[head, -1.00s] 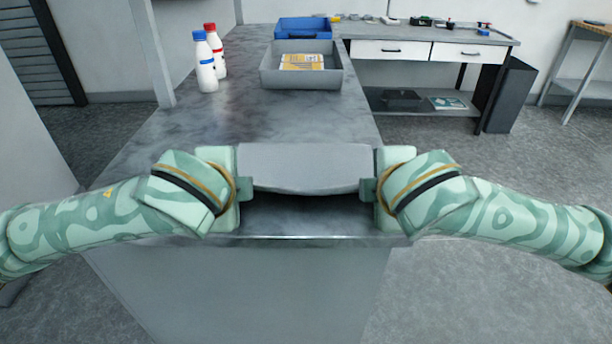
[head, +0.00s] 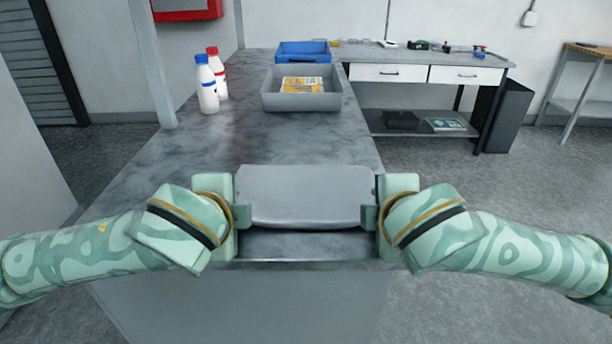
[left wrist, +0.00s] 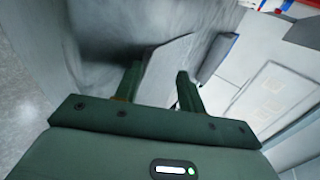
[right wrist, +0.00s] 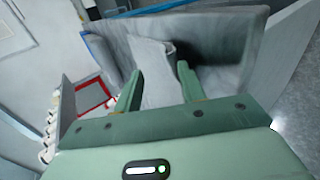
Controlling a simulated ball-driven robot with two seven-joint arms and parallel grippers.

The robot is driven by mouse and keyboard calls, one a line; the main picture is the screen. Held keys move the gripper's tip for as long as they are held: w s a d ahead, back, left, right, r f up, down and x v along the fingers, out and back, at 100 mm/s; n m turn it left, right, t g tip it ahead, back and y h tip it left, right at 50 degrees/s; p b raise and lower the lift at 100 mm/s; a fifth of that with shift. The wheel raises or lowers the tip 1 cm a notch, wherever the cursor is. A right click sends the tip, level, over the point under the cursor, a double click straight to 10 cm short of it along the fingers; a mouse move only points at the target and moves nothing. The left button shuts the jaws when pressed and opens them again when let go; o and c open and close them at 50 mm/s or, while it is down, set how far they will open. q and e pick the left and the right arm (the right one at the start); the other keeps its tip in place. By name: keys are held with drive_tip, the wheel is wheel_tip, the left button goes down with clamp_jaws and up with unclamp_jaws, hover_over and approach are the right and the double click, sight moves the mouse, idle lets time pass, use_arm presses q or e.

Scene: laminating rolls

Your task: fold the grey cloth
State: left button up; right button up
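The grey cloth (head: 305,195) is stretched between my two grippers near the table's front edge, with a dark gap beneath its sagging front edge. My left gripper (head: 241,215) is at its left side and my right gripper (head: 370,216) at its right side. In the left wrist view the cloth (left wrist: 168,62) runs in between the fingers (left wrist: 158,90). In the right wrist view a fold of cloth (right wrist: 153,62) stands between the fingers (right wrist: 160,88). Both grippers appear shut on the cloth's sides. The cloth's underside is hidden.
The grey table (head: 245,135) is clear behind the cloth. Two white bottles, with a blue cap (head: 206,88) and a red cap (head: 217,75), stand at the back left. A grey tray (head: 302,103) and a blue bin (head: 303,52) stand at the back.

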use_arm(q)
drive_tip(key=s+r, duration=0.5)
drive_tip(key=r, duration=0.3)
drive_tip(key=shift+s+r, duration=0.15)
drive_tip(key=shift+s, duration=0.2)
use_arm(e)
drive_tip(key=s+r, duration=0.5)
drive_tip(key=r, duration=0.3)
drive_tip(key=shift+s+r, duration=0.15)
drive_tip(key=shift+s, duration=0.2)
